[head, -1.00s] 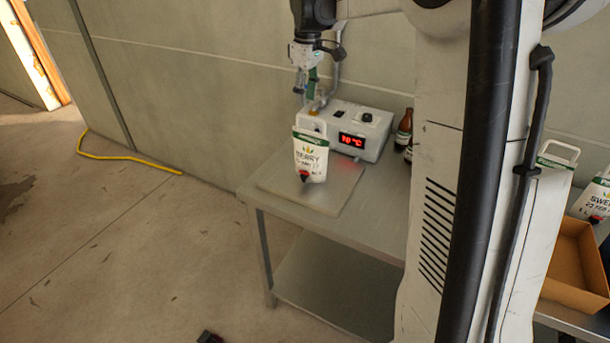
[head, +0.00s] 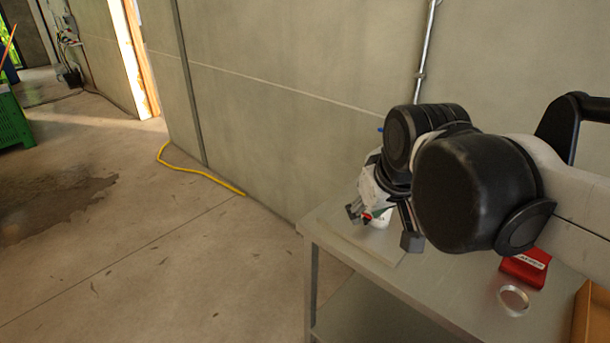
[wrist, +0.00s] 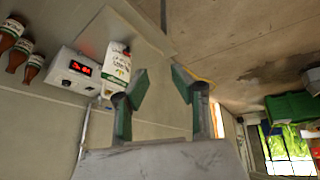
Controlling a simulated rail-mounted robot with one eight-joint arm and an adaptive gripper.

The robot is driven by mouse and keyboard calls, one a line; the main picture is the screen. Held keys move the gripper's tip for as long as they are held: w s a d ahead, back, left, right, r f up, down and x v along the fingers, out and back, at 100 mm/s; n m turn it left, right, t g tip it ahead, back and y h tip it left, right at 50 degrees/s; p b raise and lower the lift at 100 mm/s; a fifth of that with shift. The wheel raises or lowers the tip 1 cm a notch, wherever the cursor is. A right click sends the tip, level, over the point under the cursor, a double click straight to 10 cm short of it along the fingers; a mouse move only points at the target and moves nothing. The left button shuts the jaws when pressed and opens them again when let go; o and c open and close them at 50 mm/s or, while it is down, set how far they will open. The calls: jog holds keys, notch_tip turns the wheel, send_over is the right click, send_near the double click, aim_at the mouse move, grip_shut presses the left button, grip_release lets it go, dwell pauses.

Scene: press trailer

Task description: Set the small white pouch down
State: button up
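The white pouch (wrist: 117,70) with printed label shows in the wrist view, beyond and left of the left finger, beside the white heater box with a red display (wrist: 75,68). In the head view only a bit of white and a red spot (head: 368,217) show behind my gripper; the rest is hidden.
Several brown bottles (wrist: 20,55) stand by the heater. A yellow hose (head: 200,178) lies along the wall. The floor left of the table is clear.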

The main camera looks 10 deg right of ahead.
jog(key=s+a+f+m+t, duration=0.1)
jog(key=s+a+f, duration=0.1)
jog(key=s+f, duration=0.2)
jog(key=shift+s+f, duration=0.2)
jog(key=shift+s, duration=0.65)
notch_tip(320, 180, down, 6)
jog(key=b, duration=0.6)
jog(key=shift+f, duration=0.15)
dwell(1.0)
